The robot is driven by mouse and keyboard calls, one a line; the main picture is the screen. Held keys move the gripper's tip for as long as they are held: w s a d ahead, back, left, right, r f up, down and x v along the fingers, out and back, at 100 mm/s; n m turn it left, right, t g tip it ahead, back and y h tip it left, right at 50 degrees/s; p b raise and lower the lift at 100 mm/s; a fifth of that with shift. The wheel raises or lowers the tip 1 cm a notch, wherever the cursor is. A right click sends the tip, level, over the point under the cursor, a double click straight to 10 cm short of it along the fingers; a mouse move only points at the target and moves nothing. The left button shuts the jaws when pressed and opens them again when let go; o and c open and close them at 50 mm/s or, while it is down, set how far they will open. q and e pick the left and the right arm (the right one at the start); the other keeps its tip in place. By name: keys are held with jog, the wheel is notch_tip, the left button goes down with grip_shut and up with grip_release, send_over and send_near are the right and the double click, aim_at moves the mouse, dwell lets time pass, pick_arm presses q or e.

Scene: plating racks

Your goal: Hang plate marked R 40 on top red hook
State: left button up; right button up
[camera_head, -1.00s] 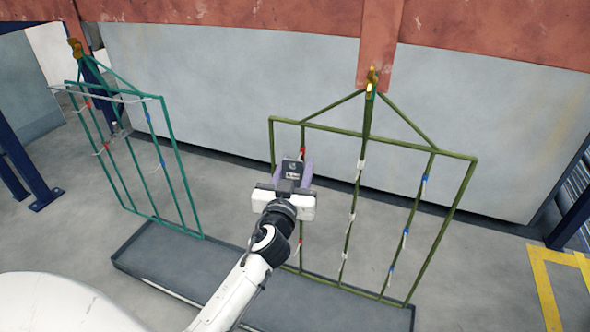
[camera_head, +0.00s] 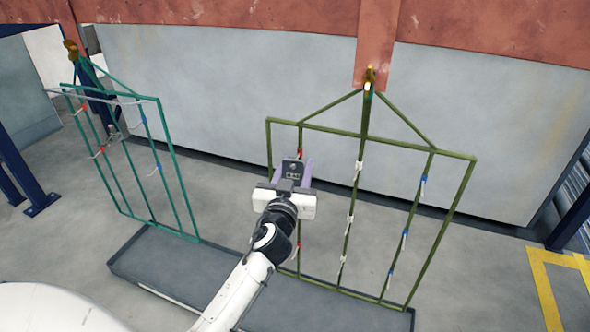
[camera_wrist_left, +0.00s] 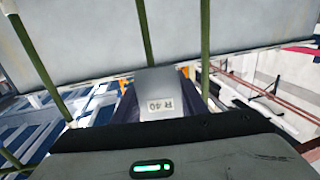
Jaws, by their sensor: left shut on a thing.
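My left gripper (camera_head: 293,174) has purple fingers and is shut on a small grey plate, which shows in the left wrist view (camera_wrist_left: 158,82) with a label reading R 40. In the head view the gripper is in front of the left bar of the olive-green rack (camera_head: 390,143), just below the top red hook (camera_head: 300,152). The hook's lower part is hidden there. I cannot tell whether plate and hook touch. A lower red hook (camera_head: 297,247) is on the same bar. My right gripper is not in view.
The olive rack hangs from a brass hook (camera_head: 368,80) and also has white-marked and blue-marked hooks. A teal rack (camera_head: 178,175) with red and blue hooks hangs at the left. A long grey tray (camera_head: 165,262) lies below both racks.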

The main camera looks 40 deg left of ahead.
pick_arm(q)
jog(key=shift+w+f+b, duration=0.25)
jog(key=shift+b, duration=0.2)
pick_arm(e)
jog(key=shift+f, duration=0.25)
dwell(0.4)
pick_arm(q)
jog(key=o, duration=1.2)
jog(key=shift+o, duration=0.2)
jog(key=shift+f, duration=0.1)
